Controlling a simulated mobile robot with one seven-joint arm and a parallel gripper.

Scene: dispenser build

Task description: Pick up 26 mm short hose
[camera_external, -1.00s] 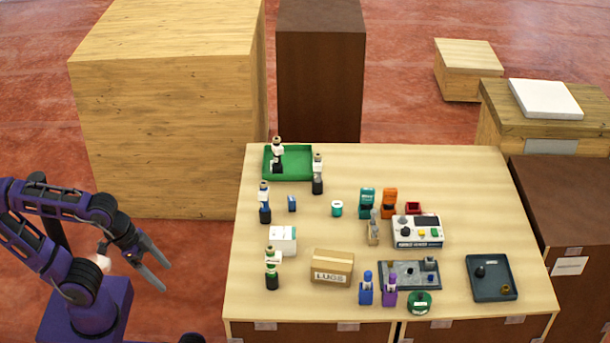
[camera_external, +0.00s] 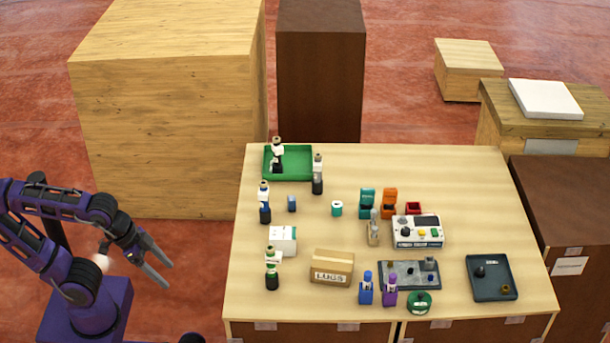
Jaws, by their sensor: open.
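My gripper (camera_external: 163,270) is open and empty, left of the table and clear of its edge. I cannot say for sure which item is the 26 mm short hose. A small teal ring-like piece with a pale top (camera_external: 337,208) stands upright near the table's middle. A small dark blue piece (camera_external: 292,203) stands to its left. My gripper is far from all of these and touches nothing.
The wooden table (camera_external: 460,185) holds several bottles, a green tray (camera_external: 312,164), a LUGS box (camera_external: 332,268), a white box (camera_external: 283,240), a control box (camera_external: 417,231), a grey fixture (camera_external: 408,283) and a dark tray (camera_external: 491,291). A large wooden crate (camera_external: 165,130) stands behind left.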

